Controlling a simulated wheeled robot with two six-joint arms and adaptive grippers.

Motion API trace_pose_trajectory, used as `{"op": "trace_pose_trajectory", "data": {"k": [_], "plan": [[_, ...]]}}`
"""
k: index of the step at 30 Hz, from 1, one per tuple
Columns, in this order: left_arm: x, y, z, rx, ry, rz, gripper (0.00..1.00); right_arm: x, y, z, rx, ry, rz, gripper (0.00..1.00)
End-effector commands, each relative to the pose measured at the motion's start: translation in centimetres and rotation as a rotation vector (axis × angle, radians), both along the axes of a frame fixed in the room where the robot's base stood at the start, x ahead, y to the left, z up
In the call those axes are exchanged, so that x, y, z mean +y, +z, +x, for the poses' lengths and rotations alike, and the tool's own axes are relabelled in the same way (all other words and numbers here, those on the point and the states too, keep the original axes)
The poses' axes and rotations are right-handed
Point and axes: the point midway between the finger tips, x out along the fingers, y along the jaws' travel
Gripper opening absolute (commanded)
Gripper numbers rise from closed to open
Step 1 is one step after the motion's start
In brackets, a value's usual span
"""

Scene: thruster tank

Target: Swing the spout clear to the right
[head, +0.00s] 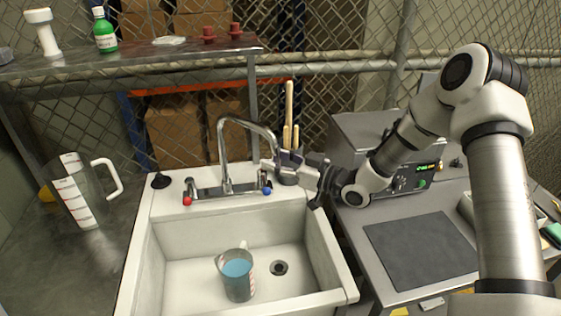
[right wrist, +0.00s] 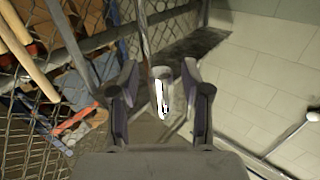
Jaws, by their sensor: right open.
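The chrome gooseneck spout (head: 222,140) rises from the faucet base at the back of the white sink (head: 139,240). It arches to the right in the head view, its tip by my right gripper (head: 279,163). In the right wrist view, the spout tip (right wrist: 161,88) shows between the two open fingers, with a gap on each side. I cannot tell whether either finger touches it. The faucet has a red-marked handle (head: 188,194) on the left and a blue-marked handle (head: 266,187) on the right. My left gripper is not in view.
A measuring cup of blue liquid (head: 238,277) stands in the basin, left of the drain (head: 279,268). A large clear pitcher (head: 75,190) stands on the left counter. A dark holder with wooden handles (head: 289,105) and a grey instrument box (head: 372,128) are behind my right arm.

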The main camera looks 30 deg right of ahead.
Motion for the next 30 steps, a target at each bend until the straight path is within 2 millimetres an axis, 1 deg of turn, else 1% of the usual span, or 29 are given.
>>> {"op": "trace_pose_trajectory", "data": {"k": [2, 5, 12, 17, 22, 30], "plan": [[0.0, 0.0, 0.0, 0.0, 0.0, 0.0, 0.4, -0.3, 0.0, -0.3, 0.001, -0.001, 0.002, 0.47], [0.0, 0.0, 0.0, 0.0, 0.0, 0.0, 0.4, -1.1, 0.1, -1.3, 0.001, -0.005, 0.004, 0.47], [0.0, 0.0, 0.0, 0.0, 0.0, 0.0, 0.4, -3.7, 0.1, -5.4, -0.002, -0.006, 0.01, 0.47], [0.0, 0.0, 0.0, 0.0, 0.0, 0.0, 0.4, -5.1, 0.1, -7.6, -0.003, -0.005, 0.01, 0.47], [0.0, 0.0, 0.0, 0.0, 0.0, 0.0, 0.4, -6.3, 0.2, -8.9, -0.001, -0.009, 0.008, 0.47], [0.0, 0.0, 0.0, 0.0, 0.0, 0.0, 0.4, -6.5, 0.0, -9.8, 0.0, -0.001, 0.001, 0.47]]}}
